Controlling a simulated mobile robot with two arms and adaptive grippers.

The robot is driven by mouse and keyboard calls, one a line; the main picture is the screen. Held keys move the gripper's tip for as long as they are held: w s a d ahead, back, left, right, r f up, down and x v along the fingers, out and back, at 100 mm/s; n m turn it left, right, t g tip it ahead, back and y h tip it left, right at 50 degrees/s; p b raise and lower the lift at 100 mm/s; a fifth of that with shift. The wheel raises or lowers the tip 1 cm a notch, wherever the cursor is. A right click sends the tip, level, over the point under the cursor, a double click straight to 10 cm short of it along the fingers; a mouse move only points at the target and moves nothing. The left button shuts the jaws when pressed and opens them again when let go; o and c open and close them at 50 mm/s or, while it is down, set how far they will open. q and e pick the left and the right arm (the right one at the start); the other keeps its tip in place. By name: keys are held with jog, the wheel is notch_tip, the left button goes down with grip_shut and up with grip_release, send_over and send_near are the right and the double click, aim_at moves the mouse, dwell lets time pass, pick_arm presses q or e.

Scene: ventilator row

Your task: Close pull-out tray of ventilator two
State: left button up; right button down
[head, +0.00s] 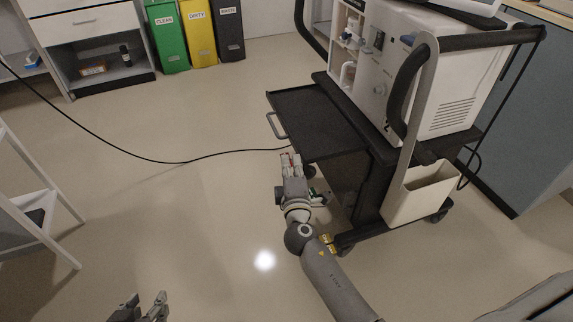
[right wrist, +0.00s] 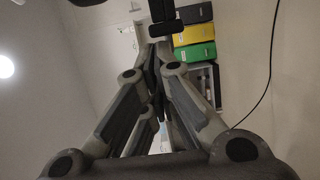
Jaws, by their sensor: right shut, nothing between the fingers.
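The pull-out tray (head: 308,115) is a flat black shelf that sticks out to the left from the ventilator cart, below the white ventilator (head: 425,85). A grey handle (head: 277,126) is on its left edge. My right gripper (head: 290,160) is shut and empty near the tray's front corner, in front of its lower edge in the head view; I cannot tell whether it touches. In the right wrist view its fingers (right wrist: 158,60) meet at the tips. My left gripper (head: 146,300) is at the bottom edge, its fingers apart, far from the tray.
Green, yellow and dark bins (head: 200,35) stand at the back beside a drawer cabinet (head: 88,25). A black cable (head: 170,162) crosses the floor towards the cart. A white bin (head: 420,195) hangs on the cart. Floor left of the tray is otherwise clear.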

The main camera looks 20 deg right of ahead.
aim_at(358, 147)
jog(key=shift+d, duration=0.1)
jog(key=d, duration=1.2)
jog(key=shift+s+d, duration=0.2)
jog(key=shift+d, duration=0.05)
jog(key=d, duration=0.7)
pick_arm(q)
jog(key=shift+w+d+r+t, duration=0.15)
jog(key=shift+w+r+t, duration=0.35)
jog(key=shift+w+r, duration=0.15)
pick_arm(e)
jog(key=shift+s+d+r, duration=0.1)
jog(key=shift+d, duration=0.2)
pick_arm(q)
jog(key=shift+f, duration=0.1)
jog(key=shift+s+f, duration=0.1)
jog(key=shift+f, duration=0.05)
pick_arm(e)
jog(key=shift+a, duration=0.1)
